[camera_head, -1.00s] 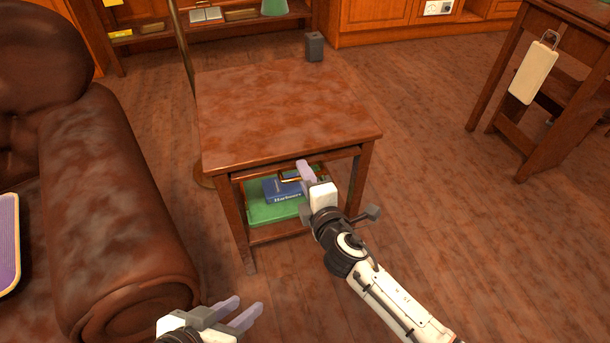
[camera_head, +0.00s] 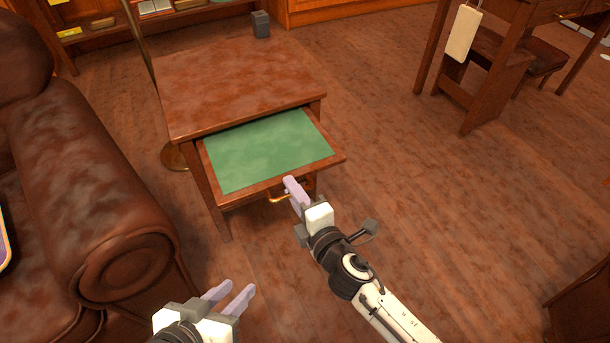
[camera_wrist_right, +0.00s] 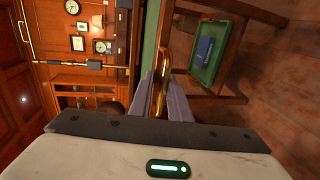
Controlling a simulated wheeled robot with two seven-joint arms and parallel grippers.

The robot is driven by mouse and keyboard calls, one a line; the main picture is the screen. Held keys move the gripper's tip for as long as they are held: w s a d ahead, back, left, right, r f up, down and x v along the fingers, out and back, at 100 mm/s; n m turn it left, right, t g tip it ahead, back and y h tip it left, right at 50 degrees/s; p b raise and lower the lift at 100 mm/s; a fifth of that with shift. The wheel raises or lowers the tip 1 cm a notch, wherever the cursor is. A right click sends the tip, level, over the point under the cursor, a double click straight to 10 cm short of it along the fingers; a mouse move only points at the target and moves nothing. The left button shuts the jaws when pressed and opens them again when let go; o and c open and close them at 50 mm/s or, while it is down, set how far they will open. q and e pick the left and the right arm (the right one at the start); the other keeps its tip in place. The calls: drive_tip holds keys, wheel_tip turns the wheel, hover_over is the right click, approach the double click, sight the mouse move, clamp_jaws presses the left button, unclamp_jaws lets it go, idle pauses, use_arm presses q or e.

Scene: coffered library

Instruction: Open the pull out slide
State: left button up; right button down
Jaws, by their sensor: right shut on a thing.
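The pull-out slide (camera_head: 268,150) has a green top and a wooden rim. It sticks out of the front of the small wooden side table (camera_head: 235,85). A brass handle (camera_head: 279,198) is on its front edge, and it also shows in the right wrist view (camera_wrist_right: 161,88). My right gripper (camera_head: 293,188) is at the slide's front edge, shut on the brass handle; its fingers lie on both sides of the handle in the right wrist view (camera_wrist_right: 163,98). My left gripper (camera_head: 232,296) is open and empty, low in the head view, away from the table.
A brown leather armchair (camera_head: 95,190) stands close to the table's left. A grey box (camera_head: 261,24) stands by the table's back corner. A green tray (camera_wrist_right: 212,57) with a blue book (camera_wrist_right: 204,52) is on the table's lower shelf.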

use_arm(q)
drive_tip(key=shift+s+d+f, duration=0.15)
drive_tip(key=shift+s+f, duration=0.2)
drive_tip(key=shift+f, duration=0.1)
use_arm(e)
drive_tip(key=shift+s+d+f, duration=0.3)
drive_tip(key=shift+s+f, duration=0.25)
drive_tip(key=c, duration=1.8)
unclamp_jaws()
drive_tip(key=shift+r, duration=0.1)
use_arm(q)
drive_tip(key=shift+w+r, duration=0.15)
drive_tip(key=shift+r, duration=0.1)
use_arm(e)
drive_tip(key=shift+w+r, duration=0.1)
drive_tip(key=shift+r, duration=0.05)
